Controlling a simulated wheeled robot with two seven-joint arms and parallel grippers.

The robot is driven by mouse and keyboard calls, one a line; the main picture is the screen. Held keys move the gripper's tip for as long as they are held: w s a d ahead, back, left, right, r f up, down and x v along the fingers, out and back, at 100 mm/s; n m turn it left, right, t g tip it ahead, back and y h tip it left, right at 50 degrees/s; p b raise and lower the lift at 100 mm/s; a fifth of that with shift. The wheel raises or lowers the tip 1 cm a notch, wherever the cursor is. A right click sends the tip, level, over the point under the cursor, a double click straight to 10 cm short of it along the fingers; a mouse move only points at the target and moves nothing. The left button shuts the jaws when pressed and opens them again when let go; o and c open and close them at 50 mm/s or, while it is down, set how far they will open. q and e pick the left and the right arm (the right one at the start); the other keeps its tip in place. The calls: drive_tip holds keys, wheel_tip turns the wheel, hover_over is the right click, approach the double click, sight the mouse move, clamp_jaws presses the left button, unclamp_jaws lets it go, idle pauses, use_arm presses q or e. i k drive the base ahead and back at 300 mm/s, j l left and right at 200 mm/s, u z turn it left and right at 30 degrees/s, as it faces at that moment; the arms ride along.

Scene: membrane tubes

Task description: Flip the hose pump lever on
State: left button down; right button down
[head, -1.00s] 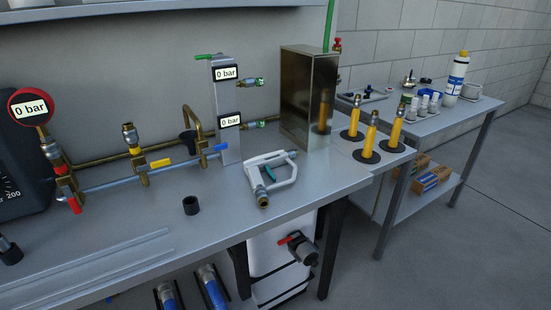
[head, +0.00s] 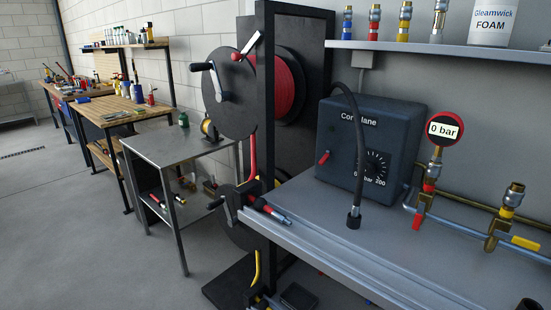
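The hose pump is a dark blue-grey box (head: 368,150) on the left end of the steel bench, with a round dial on its front. A red lever (head: 324,157) sits on the left of its front face, tilted. A black hose (head: 353,115) arcs from behind the box and hangs down in front of it, its end fitting near the bench top. A round red-rimmed gauge (head: 445,128) reading 0 bar stands right of the box. Neither of my grippers shows in this view.
Hose reels (head: 234,92) on a black frame stand left of the bench. A small steel table (head: 172,146) and wooden workbenches (head: 119,108) are further left. A shelf (head: 440,48) with fittings and a foam container runs above the box. Grey floor is free at left.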

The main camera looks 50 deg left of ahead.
sight(328, 154)
drive_tip(key=j+u, duration=0.1)
drive_tip(key=u, duration=1.25)
